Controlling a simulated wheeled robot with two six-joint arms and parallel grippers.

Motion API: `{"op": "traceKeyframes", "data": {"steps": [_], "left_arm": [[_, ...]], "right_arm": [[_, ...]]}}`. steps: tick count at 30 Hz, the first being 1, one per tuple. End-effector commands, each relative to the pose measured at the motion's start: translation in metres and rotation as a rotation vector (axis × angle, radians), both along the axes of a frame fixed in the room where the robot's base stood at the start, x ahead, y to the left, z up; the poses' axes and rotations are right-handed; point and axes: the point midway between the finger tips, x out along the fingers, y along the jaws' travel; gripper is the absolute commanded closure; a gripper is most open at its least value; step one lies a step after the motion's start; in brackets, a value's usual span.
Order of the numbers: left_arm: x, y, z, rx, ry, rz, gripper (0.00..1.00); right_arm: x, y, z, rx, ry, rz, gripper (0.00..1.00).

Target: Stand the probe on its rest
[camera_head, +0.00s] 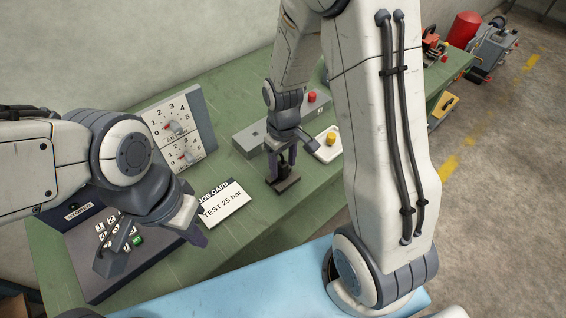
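My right gripper (283,163) points down over the middle of the green bench. A dark upright piece (284,171) shows between its fingers and looks like the probe. A small dark block (284,186) lies directly below and looks like the rest. I cannot tell whether the upright piece touches the block or whether the fingers press on it. My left gripper (153,247) is at the left, over the keypad console, with its fingers spread apart and nothing seen between them.
The console (72,243) has a display reading STORED. A job card (222,203) reads TEST 25 bar. A dial panel (177,130) stands behind it. A grey box (252,136) with a red button and a white plate (327,152) with a yellow knob sit near my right gripper.

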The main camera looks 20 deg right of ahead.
Motion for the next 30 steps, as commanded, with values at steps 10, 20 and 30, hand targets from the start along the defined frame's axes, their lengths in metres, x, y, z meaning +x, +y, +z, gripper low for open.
{"op": "traceKeyframes", "data": {"steps": [10, 20, 30], "left_arm": [[0.0, 0.0, 0.003, 0.0, 0.0, 0.0, 1.0], [0.0, 0.0, 0.005, 0.0, 0.0, 0.0, 1.0], [0.0, 0.0, 0.006, 0.0, 0.0, 0.0, 1.0]], "right_arm": [[0.001, 0.0, 0.019, 0.0, -0.005, 0.0, 0.38], [0.002, 0.0, 0.089, 0.001, -0.007, 0.0, 0.38], [-0.007, 0.011, 0.126, 0.004, -0.005, 0.018, 0.38]]}}
